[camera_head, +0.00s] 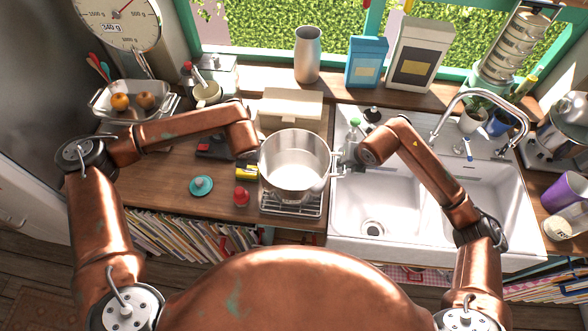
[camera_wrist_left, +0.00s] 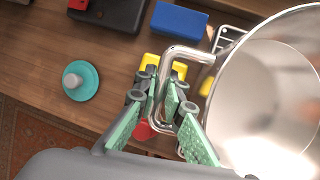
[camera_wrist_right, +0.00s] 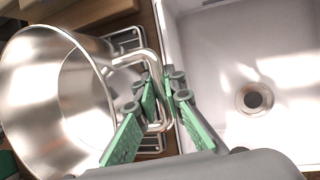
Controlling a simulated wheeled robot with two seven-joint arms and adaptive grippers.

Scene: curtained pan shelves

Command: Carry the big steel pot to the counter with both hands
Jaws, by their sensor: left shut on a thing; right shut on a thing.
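The big steel pot (camera_head: 294,172) is upright and empty, above a wire rack (camera_head: 290,205) on the wooden counter (camera_head: 175,180), left of the sink. I cannot tell whether its base touches the rack. My left gripper (camera_wrist_left: 168,108) is shut on the pot's left loop handle (camera_wrist_left: 187,52). My right gripper (camera_wrist_right: 162,100) is shut on the opposite loop handle (camera_wrist_right: 128,60); in the head view this right gripper (camera_head: 343,163) shows at the pot's right side. The left fingers are mostly hidden in the head view.
The white double sink (camera_head: 436,252) lies right of the pot. A cream box (camera_head: 290,108) stands behind it. A teal lid (camera_head: 201,186), a red object (camera_head: 241,197) and a yellow block (camera_head: 246,172) lie to its left. A tall faucet (camera_head: 487,96) rises behind the sink.

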